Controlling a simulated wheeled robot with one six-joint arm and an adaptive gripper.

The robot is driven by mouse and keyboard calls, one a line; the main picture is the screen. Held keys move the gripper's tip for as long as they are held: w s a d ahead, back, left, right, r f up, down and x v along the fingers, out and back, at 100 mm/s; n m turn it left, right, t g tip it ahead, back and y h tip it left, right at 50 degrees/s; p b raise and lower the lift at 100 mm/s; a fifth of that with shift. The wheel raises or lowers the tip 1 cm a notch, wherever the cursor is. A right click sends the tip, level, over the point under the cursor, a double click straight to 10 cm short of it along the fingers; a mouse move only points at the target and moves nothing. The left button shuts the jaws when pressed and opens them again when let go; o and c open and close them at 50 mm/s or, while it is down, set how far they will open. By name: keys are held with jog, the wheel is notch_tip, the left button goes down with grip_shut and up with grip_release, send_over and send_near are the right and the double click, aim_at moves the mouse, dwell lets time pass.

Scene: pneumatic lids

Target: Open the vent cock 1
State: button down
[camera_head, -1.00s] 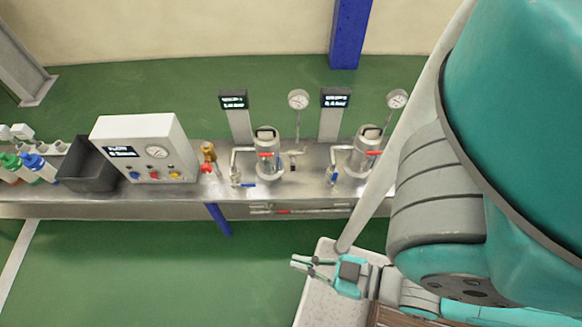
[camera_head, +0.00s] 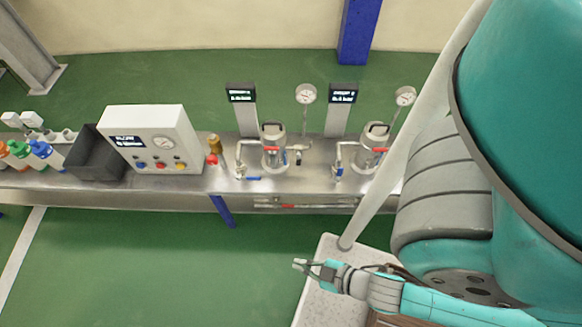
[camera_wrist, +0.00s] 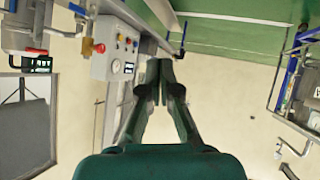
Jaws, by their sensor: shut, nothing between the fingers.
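Two steel vessels stand on the metal bench in the head view, a left one (camera_head: 273,158) and a right one (camera_head: 369,160). Each has a red-handled fitting, and the left red handle (camera_head: 272,149) shows on its vessel. A blue-handled valve (camera_head: 250,178) sits at the left vessel's lower left, and a small fitting (camera_head: 297,150) at its right. I cannot tell which one is vent cock 1. My gripper (camera_head: 301,265) is shut and empty, in front of the bench and well apart from the vessels. It also shows in the wrist view (camera_wrist: 160,72).
A control box (camera_head: 155,140) with a gauge and coloured buttons stands left of the vessels, beside a dark bin (camera_head: 95,157). Displays (camera_head: 241,95) and round gauges (camera_head: 305,93) rise behind the vessels. Green floor (camera_head: 150,265) is clear in front of the bench.

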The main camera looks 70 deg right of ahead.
jog(key=w+d+f+n+g+h, duration=0.1)
jog(key=d+f+g+h, duration=0.15)
jog(key=f, duration=0.45)
jog(key=w+d+f+g+h, duration=0.1)
jog(key=d+f, duration=0.2)
jog(key=f, duration=0.3)
jog(key=m+g+h, duration=0.2)
jog(key=g+h, duration=0.4)
jog(key=h, duration=0.8)
send_near(299, 162)
jog(key=w+a, duration=0.2)
jog(key=a, duration=0.1)
jog(key=shift+w+d+f+y, duration=0.2)
jog(key=shift+f+y, duration=0.05)
jog(key=shift+f, duration=0.25)
jog(key=shift+d, duration=0.1)
jog(key=shift+w+d, duration=0.15)
jog(key=shift+d, duration=1.45)
jog(key=shift+w+d, duration=0.2)
jog(key=shift+d, duration=1.45)
jog(key=shift+w+d, duration=0.15)
jog(key=shift+d, duration=1.45)
